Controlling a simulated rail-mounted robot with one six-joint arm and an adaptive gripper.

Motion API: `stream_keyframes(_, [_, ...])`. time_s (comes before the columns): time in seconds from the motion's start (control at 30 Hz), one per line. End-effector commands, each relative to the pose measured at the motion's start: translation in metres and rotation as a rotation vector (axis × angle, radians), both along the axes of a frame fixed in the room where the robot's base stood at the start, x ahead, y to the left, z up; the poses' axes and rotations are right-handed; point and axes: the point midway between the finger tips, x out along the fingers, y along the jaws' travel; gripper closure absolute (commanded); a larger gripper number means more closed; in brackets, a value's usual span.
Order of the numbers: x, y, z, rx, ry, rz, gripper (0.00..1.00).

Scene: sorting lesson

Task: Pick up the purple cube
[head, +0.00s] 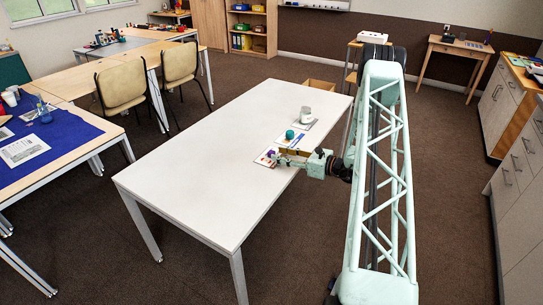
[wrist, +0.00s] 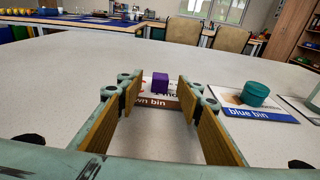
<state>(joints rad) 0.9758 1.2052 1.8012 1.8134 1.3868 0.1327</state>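The purple cube (wrist: 160,82) sits on a white and brown card (wrist: 146,101) whose visible lettering reads "wn bin". In the head view the small purple cube (head: 271,153) is at the right-hand edge of the white table. My gripper (wrist: 157,92) is open and empty, with its wood-coloured finger pads on either side of the line to the cube. The cube appears just beyond the fingertips, between them in the picture; I cannot tell the exact gap. In the head view my gripper (head: 279,158) is low over the table edge, partly covering the card.
A teal cylinder (wrist: 255,93) stands on the "blue bin" card (wrist: 254,110) to the right. Farther along the table edge is a grey object (head: 305,114) on another card. The rest of the white table (head: 205,155) is clear.

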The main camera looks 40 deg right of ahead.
Motion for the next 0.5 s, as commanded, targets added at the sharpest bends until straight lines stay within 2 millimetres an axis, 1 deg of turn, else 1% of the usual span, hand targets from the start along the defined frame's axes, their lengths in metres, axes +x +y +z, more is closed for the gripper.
stream_keyframes(0.27, [0.0, 0.0, 0.0, 0.0, 0.0, 0.0, 0.67])
stream_keyframes(0.37, [0.004, 0.002, -0.001, -0.001, 0.0, 0.001, 0.67])
stream_keyframes(0.5, [0.013, 0.005, -0.003, -0.001, 0.0, 0.002, 0.67])
